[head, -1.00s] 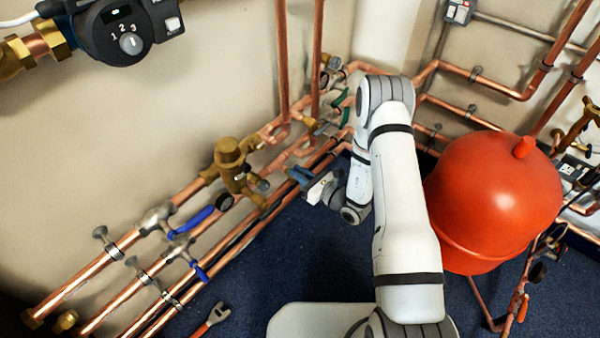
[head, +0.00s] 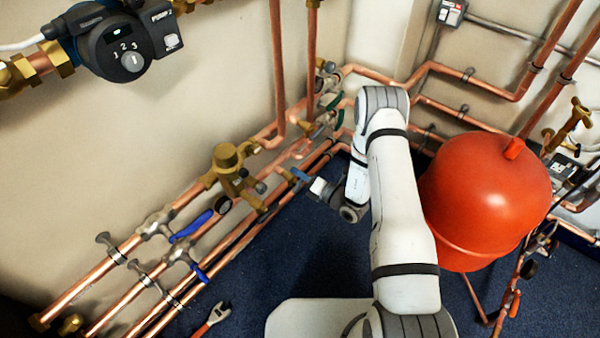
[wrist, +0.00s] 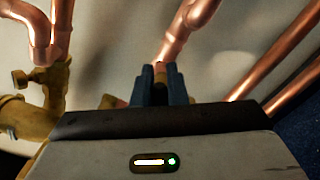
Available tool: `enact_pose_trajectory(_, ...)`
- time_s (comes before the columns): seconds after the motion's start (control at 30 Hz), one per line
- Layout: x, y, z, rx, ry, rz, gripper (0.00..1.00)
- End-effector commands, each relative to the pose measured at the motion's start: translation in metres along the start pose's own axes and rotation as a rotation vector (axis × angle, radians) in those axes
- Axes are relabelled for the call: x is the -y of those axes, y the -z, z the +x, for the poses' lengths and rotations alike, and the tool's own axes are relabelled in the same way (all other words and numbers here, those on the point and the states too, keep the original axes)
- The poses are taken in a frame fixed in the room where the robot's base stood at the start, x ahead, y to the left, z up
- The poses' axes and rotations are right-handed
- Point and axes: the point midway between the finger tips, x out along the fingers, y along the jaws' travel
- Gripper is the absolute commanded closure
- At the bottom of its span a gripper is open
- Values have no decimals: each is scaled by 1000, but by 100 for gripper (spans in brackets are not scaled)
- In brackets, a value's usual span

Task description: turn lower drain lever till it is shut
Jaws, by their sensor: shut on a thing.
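My gripper (head: 299,175) is low beside the copper pipes, right of the brass valve body (head: 228,160) in the head view. In the wrist view its two blue fingers (wrist: 161,84) are shut on a small brass-coloured piece, which I take to be the lower drain lever (wrist: 160,71). A copper pipe (wrist: 178,38) runs just behind it. Most of the lever is hidden by the fingers, and its angle cannot be told. In the head view the lever cannot be made out.
Two blue-handled levers, upper (head: 191,227) and lower (head: 200,272), sit on pipes at the left. A red tank (head: 485,200) stands right of my arm. A wrench (head: 212,319) lies on the blue floor. Brass fittings (wrist: 45,105) are close left in the wrist view.

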Motion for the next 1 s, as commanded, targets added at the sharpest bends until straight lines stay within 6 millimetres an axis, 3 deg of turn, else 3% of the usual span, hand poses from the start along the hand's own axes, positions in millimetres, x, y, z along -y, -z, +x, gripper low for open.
enact_pose_trajectory(0.5, 9, 5, 3, -10, -5, 433, 100)
enact_pose_trajectory(1.0, 13, 7, 3, -11, -5, 595, 100)
